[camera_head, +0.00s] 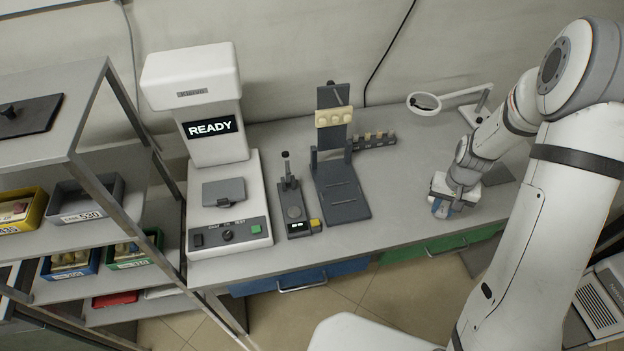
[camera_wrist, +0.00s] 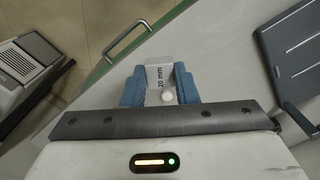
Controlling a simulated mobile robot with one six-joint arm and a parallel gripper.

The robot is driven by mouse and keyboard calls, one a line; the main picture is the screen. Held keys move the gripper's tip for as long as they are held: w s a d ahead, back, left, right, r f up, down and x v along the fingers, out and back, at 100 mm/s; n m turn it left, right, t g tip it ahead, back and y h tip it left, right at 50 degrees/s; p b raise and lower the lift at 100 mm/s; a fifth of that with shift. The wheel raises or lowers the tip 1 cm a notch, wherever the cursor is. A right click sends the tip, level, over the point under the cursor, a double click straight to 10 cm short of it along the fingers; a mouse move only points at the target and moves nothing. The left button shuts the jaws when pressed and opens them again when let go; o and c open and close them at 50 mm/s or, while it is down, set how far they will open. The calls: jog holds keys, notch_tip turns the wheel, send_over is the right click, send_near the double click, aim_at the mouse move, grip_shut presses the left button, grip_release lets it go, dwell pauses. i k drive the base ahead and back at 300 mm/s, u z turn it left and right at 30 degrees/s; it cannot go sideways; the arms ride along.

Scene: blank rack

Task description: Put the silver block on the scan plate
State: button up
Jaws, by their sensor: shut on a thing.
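A pale silver-grey block (camera_wrist: 160,76) marked "20 mm" sits between the blue fingers of my gripper (camera_wrist: 159,88) in the wrist view. The fingers are shut on its sides. In the head view my gripper (camera_head: 441,209) is over the right part of the bench near its front edge, and the block is too small to make out there. The scan plate (camera_head: 223,192) is a small grey plate on the white machine (camera_head: 257,186) at the left of the bench, whose screen reads "READY". The plate looks empty and is far left of my gripper.
Between plate and gripper stand a small dark gauge (camera_head: 293,208), a dark upright fixture (camera_head: 343,193) and a row of small blocks (camera_head: 375,139). A magnifier lamp (camera_head: 424,103) stands at the back. A shelf rack (camera_head: 87,110) with bins is at the left.

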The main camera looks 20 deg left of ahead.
aim_at(222, 190)
jog(key=z, duration=1.25)
jog(key=i, duration=0.1)
jog(key=u, duration=3.5)
jog(key=k, duration=1)
jog(key=u, duration=0.15)
jog(key=i, duration=1.6)
jog(key=z, duration=0.05)
